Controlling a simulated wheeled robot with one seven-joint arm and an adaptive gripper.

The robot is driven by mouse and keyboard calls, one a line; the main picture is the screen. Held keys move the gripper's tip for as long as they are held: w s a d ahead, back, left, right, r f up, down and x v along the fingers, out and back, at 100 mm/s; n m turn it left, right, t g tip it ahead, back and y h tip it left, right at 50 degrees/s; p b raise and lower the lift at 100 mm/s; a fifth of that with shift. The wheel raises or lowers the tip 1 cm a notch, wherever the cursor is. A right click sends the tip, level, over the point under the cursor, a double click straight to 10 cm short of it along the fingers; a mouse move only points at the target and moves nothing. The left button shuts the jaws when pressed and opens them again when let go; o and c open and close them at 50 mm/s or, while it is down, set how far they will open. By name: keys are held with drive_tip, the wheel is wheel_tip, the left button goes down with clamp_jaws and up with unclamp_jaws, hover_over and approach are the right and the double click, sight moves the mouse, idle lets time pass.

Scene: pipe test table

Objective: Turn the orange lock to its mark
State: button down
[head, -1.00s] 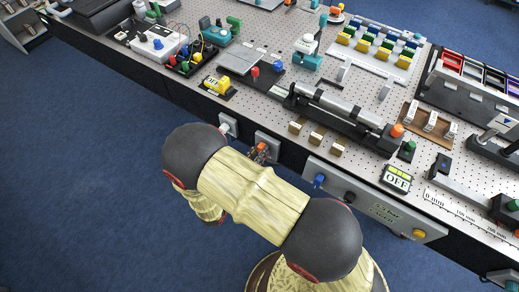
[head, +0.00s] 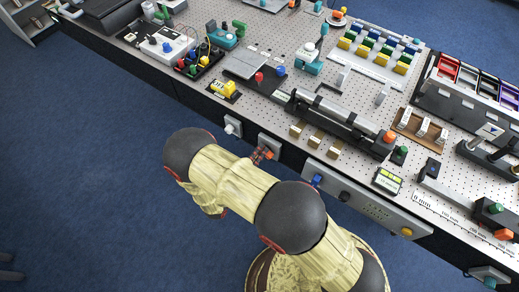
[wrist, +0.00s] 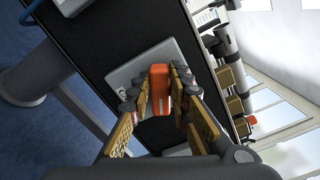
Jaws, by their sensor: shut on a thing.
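The orange lock (wrist: 159,92) is a long orange handle on a grey plate (wrist: 138,74) on the black front of the table. In the wrist view it stands nearly upright between the fingers of my gripper (wrist: 158,96), which are shut on its two sides. A small dark-and-white mark shows on the plate left of the lock; I cannot make out what it says. In the head view the plate (head: 270,144) is on the table's front side, with my gripper (head: 262,154) against it. The lock is small and partly hidden there.
A pale socket plate (head: 233,126) is left of the lock's plate. A grey panel (head: 372,208) with blue, black and yellow knobs is to the right. Wooden blocks (head: 315,140) stick out above. Open blue floor (head: 90,200) lies to the left.

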drive_tip(key=n, duration=0.1)
drive_tip(key=n+p, duration=0.1)
drive_tip(key=n, duration=0.3)
drive_tip(key=shift+a+f+p, duration=0.15)
drive_tip(key=shift+f+p, duration=0.15)
drive_tip(key=shift+f, duration=0.05)
drive_tip(key=shift+f+n, duration=0.1)
drive_tip(key=shift+n, duration=0.2)
drive_tip(key=c, duration=1.6)
unclamp_jaws()
drive_tip(key=shift+c, duration=0.2)
drive_tip(key=v, duration=1.2)
drive_tip(key=shift+w, duration=0.1)
